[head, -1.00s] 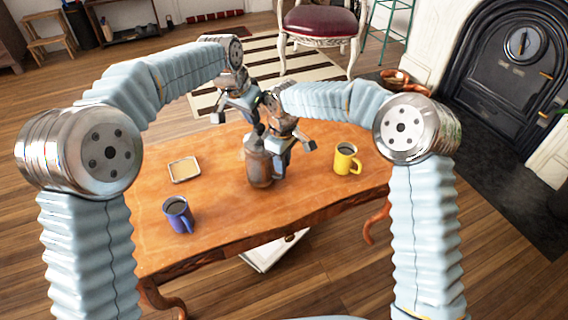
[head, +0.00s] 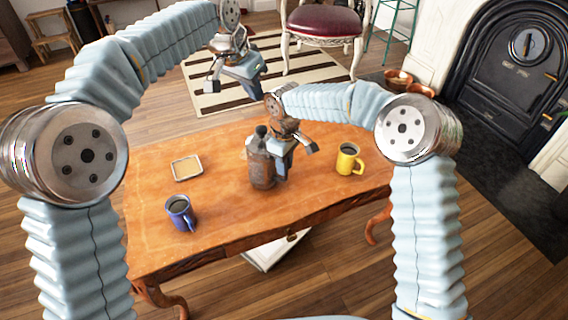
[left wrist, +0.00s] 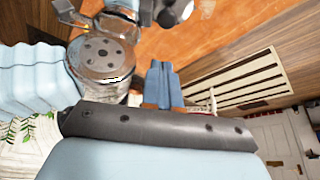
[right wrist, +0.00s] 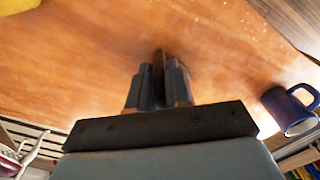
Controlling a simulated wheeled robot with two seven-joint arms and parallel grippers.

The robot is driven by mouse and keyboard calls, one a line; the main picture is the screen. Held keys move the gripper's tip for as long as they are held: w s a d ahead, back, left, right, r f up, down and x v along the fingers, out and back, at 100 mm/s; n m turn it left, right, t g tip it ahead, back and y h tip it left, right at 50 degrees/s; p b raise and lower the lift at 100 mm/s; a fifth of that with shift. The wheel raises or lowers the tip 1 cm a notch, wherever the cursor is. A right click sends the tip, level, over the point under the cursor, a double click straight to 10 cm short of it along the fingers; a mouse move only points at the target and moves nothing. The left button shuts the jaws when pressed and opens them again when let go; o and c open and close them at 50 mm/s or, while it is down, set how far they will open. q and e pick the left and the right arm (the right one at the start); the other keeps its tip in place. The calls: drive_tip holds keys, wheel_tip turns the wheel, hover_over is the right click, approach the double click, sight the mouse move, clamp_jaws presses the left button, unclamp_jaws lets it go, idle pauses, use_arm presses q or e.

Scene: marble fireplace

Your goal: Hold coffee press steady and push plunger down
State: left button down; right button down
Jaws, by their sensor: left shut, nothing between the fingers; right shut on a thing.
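The coffee press (head: 261,170), a dark brown cylinder, stands upright on the wooden table (head: 225,215). Its dark plunger knob (head: 261,131) shows close above the top of the body, with nothing on it. My right gripper (head: 283,163) is shut at the right side of the press, on its handle. In the right wrist view a thin dark brown strip, apparently the handle (right wrist: 158,66), sits between the fingers. My left gripper (head: 251,92) is shut and empty, above and behind the press and clear of it. Its closed fingers show in the left wrist view (left wrist: 160,82).
A blue mug (head: 180,213) stands at the table's front left and a yellow mug (head: 348,159) to the right of the press. A small square tray (head: 187,168) lies at the left. A red-seated chair (head: 326,20) stands behind the table.

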use_arm(q)
drive_tip(key=shift+v, duration=1.4)
use_arm(e)
drive_tip(key=shift+r, duration=0.1)
use_arm(q)
drive_tip(key=shift+d, duration=0.1)
use_arm(e)
drive_tip(key=c, duration=1)
unclamp_jaws()
